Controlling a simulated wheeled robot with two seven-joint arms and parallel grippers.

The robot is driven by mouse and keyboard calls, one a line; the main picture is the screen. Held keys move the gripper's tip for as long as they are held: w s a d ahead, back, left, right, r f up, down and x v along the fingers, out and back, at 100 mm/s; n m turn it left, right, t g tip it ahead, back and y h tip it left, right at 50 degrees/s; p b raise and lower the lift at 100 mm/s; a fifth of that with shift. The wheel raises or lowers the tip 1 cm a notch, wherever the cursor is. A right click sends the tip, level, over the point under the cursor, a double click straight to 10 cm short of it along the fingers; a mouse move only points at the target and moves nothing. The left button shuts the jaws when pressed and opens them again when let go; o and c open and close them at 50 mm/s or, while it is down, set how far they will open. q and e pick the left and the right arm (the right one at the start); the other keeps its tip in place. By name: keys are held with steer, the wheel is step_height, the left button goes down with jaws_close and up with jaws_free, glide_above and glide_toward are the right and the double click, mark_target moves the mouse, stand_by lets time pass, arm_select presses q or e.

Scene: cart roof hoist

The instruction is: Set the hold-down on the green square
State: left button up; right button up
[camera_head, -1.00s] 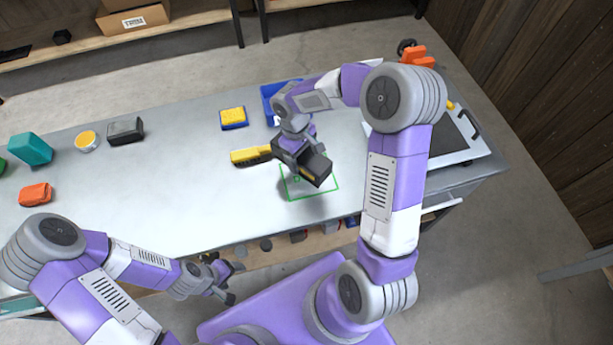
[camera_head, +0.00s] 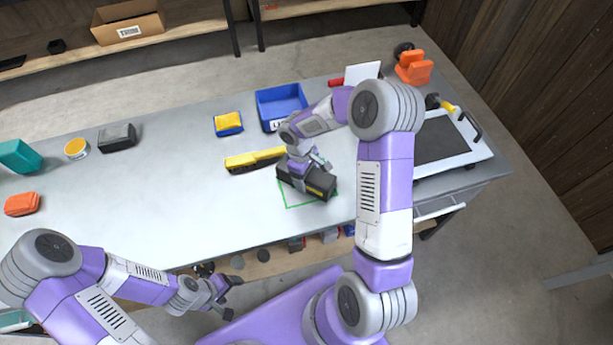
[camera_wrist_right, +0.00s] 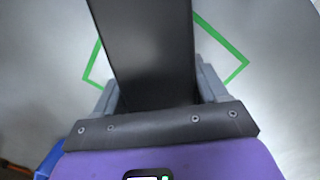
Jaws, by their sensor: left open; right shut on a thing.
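The hold-down, a long dark block with a small yellow mark (camera_head: 312,188), is in my right gripper (camera_head: 306,170). It lies level over the far part of the green square (camera_head: 300,206), whose near edges show. I cannot tell whether it touches the table. In the right wrist view the dark block (camera_wrist_right: 148,50) runs between the fingers of my right gripper (camera_wrist_right: 157,92), with green outline (camera_wrist_right: 222,46) on both sides of it. My left gripper (camera_head: 230,297) is open and empty, off the table's near edge.
A yellow-and-black tool (camera_head: 255,160) lies just left of the hold-down. A blue bin (camera_head: 282,103) and a yellow-and-blue block (camera_head: 228,124) are behind. A framed dark panel (camera_head: 440,140) is at right. The table's (camera_head: 150,200) left middle is clear.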

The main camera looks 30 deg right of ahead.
steer(key=shift+f, duration=0.15)
steer(key=o, duration=1.2)
steer(key=shift+c, duration=0.2)
steer(key=shift+r, duration=0.2)
steer(key=shift+r, duration=0.35)
steer(key=r+p, duration=0.1)
steer(key=r, duration=0.2)
steer(key=w+r+p, duration=0.1)
steer(key=r, duration=0.3)
steer(key=a+r+p, duration=0.1)
steer(key=r, duration=0.3)
steer(key=shift+w+r, duration=0.1)
steer(key=shift+w, duration=0.15)
